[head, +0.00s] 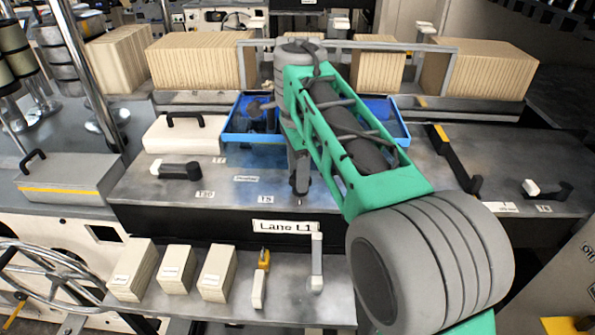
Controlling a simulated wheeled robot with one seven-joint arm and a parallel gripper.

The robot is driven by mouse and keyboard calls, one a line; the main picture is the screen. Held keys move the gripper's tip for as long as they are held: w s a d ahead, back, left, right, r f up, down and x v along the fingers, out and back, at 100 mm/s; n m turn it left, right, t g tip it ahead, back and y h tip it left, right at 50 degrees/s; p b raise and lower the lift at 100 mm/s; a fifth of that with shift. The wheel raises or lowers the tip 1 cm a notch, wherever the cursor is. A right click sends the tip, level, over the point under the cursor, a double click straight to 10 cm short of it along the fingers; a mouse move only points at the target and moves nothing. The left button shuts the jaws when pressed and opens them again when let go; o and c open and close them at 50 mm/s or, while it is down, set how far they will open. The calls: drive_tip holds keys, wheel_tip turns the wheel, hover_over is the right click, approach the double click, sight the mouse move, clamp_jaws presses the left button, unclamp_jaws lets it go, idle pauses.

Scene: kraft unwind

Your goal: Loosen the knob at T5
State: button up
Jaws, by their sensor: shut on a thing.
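A small label that seems to read T5 (265,198) lies on the grey metal deck, just left of my gripper. My gripper (300,190) points down at the deck beside this label, at the near side of the blue tray. Its jaws are shut on the knob at T5. The knob is mostly hidden behind the dark fingers, so its turn cannot be told. My green and grey arm comes in from the lower right and covers the deck to the right of the gripper.
The blue tray (233,137) stands behind the gripper, partly hidden by my arm. A black lever (180,171) is at the left, with a white box (187,140) behind it. A long black handle (457,160) is at the right. Cardboard stacks (202,63) line the back.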

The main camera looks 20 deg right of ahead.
drive_tip(key=shift+n, duration=0.3)
drive_tip(key=n+b, duration=0.1)
drive_tip(key=n, duration=0.4)
drive_tip(key=shift+s+n, duration=0.15)
drive_tip(key=shift+n, duration=0.15)
drive_tip(key=n, duration=0.5)
drive_tip(key=shift+s+d+f, duration=0.1)
drive_tip(key=shift+s+f, duration=0.05)
drive_tip(key=shift+f, duration=0.05)
drive_tip(key=shift+o, duration=0.2)
drive_tip(key=n, duration=0.5)
drive_tip(key=shift+d+f+n+b, duration=0.1)
drive_tip(key=shift+d+n+b, duration=0.05)
drive_tip(key=shift+n+b, duration=0.25)
drive_tip(key=n, duration=0.5)
drive_tip(key=shift+d+n, duration=0.1)
drive_tip(key=shift+n, duration=0.2)
drive_tip(key=shift+c, duration=0.2)
